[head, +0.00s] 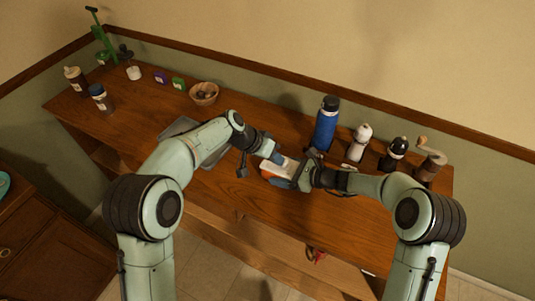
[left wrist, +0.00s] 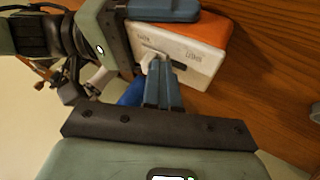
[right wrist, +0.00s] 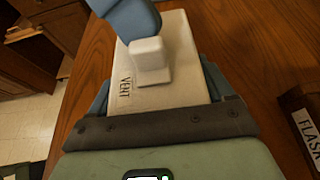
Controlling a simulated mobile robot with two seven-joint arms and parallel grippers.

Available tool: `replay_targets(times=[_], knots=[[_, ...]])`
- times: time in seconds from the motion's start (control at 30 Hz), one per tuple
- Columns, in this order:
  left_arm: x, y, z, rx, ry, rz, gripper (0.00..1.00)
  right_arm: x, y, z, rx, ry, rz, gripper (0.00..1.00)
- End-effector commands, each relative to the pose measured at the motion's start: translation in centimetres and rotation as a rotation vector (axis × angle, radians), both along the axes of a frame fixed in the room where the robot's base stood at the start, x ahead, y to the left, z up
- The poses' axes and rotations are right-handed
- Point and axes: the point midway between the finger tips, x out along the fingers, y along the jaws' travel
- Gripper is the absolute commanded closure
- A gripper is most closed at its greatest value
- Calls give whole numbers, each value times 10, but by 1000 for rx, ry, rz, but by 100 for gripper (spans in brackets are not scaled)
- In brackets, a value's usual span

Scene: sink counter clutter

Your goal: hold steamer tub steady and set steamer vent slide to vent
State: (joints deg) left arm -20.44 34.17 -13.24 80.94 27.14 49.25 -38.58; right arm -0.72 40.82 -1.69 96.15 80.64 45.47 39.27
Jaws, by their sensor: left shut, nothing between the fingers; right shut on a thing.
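The steamer tub (head: 277,168) has a white lid and an orange body. My right gripper (head: 296,174) is shut on the tub, with a blue finger on either side in the right wrist view (right wrist: 160,95). The lid carries the word VENT, and a raised white slide knob (right wrist: 150,55) stands beside it. My left gripper (head: 273,156) is shut and empty, with its fingertips at the knob. In the left wrist view its closed fingers (left wrist: 160,68) meet the lid by the knob; whether they touch it is unclear. The slide's exact setting is unclear.
A blue flask (head: 325,124), a white-capped bottle (head: 358,144), a dark bottle (head: 394,154) and a grinder (head: 430,166) stand behind my right arm. A bowl (head: 204,93) and a grey sink basin (head: 181,127) lie left. A FLASK label (right wrist: 306,125) shows close by.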

Motion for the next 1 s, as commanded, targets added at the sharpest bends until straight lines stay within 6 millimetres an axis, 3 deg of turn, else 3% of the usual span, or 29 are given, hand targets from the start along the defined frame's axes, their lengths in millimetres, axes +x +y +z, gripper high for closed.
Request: replay_targets(times=[0.37,0.6,0.8,1.0], knots=[[0,1,0,-3,3,-1,100,0,1,1,1,-1,1,58],[16,39,0,-1,1,5,100,0,1,1,1,0,0,58],[8,66,40,-2,-4,3,100,0,1,0,1,0,0,58],[2,86,68,-1,-3,2,100,0,1,0,1,0,0,58]])
